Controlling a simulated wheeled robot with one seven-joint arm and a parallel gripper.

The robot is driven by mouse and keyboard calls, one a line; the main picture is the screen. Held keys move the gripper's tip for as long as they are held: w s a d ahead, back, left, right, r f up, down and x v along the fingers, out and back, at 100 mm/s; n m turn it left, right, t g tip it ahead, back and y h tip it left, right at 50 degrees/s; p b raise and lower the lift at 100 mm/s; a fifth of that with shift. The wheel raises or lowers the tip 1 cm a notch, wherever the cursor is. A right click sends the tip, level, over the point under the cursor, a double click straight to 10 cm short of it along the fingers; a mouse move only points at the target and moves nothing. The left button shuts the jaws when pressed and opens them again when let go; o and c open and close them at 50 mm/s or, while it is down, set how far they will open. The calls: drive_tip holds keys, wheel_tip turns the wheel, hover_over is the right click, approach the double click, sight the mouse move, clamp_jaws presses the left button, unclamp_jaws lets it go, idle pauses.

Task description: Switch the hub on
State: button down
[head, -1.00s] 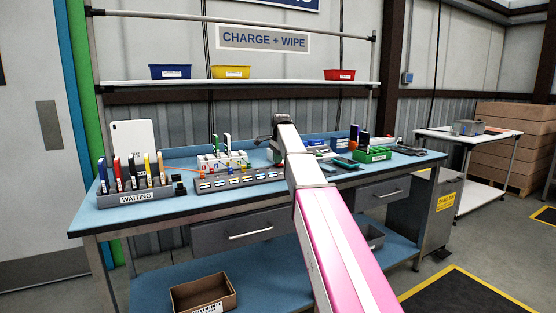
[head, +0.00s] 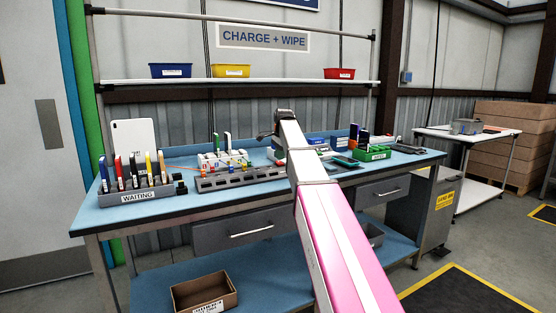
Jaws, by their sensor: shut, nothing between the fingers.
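The hub (head: 240,178) is a long grey strip with a row of ports along its top. It lies near the front of the blue bench, left of my arm. Its ports now look dark. Its right end is close to my arm and partly hidden by it. My gripper (head: 277,154) is at the end of my raised arm, above and behind the hub's right end. It is small and partly hidden by my wrist, looks shut, and shows nothing held. I cannot make out the hub's switch or whether the gripper touches anything.
A grey rack marked WAITING (head: 138,195) holds several upright devices at the left. A white stand (head: 222,161) with devices is behind the hub. A green tray (head: 375,153) stands at the right. A shelf (head: 240,83) with three bins spans above.

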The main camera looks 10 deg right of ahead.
sight(281, 164)
wheel_tip(281, 164, up, 12)
drive_tip(key=shift+s+d, duration=0.2)
drive_tip(key=shift+s, duration=0.25)
drive_tip(key=shift+a+r, duration=0.1)
drive_tip(key=shift+a, duration=0.05)
idle(0.5)
drive_tip(key=f, duration=0.4)
drive_tip(key=w+f, duration=0.1)
drive_tip(key=f, duration=0.4)
drive_tip(key=w+f, duration=0.1)
drive_tip(key=f, duration=0.3)
drive_tip(key=shift+w+a+f, duration=0.15)
drive_tip(key=shift+w+a, duration=0.05)
drive_tip(key=shift+a, duration=0.05)
drive_tip(key=shift+f, duration=0.2)
drive_tip(key=shift+w+f, duration=0.1)
